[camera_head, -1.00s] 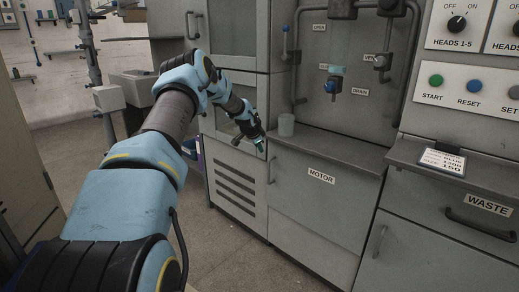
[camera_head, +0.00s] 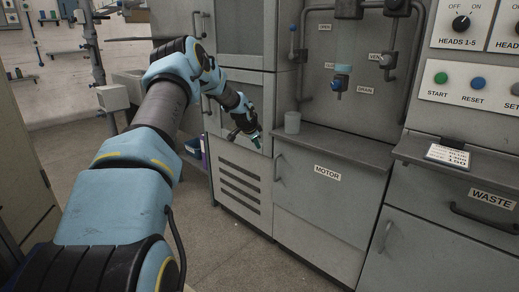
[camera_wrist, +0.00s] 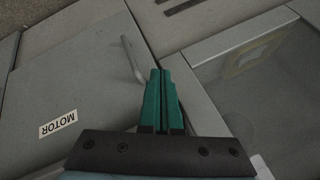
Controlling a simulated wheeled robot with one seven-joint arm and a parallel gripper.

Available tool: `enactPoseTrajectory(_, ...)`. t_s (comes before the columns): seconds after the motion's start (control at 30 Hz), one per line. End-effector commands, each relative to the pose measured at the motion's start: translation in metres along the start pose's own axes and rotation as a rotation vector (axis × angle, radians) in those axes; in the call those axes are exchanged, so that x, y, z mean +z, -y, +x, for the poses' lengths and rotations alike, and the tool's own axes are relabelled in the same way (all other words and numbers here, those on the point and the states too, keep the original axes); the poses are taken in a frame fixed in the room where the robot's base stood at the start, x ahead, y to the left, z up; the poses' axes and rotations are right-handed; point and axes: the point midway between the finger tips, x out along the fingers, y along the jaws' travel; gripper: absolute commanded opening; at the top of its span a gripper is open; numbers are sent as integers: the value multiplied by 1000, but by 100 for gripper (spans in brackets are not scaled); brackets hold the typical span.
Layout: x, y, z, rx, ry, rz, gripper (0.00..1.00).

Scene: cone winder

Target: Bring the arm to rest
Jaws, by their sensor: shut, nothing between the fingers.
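My arm reaches forward from the lower left in the head view. My gripper (camera_head: 257,141) is at its end, in front of the grey cabinet, left of the ledge above the MOTOR door. In the wrist view, the two green fingers of my gripper (camera_wrist: 162,85) lie together, shut, with nothing between them. The MOTOR door (camera_wrist: 60,90) and its handle (camera_wrist: 132,58) show beyond the fingers, upside down. I cannot tell how far the fingertips are from the cabinet front.
The WASTE drawer (camera_head: 470,205) and button panel (camera_head: 475,88) are at right. The floor (camera_head: 215,255) before the cabinets looks clear.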

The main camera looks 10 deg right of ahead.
Motion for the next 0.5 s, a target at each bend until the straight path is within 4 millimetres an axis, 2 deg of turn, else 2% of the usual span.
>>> enactPoseTrajectory(0.3, 10, 28, -41, -2, 0, -1, 0)
enactPoseTrajectory(0.5, 14, 38, -58, 0, 0, -2, 0)
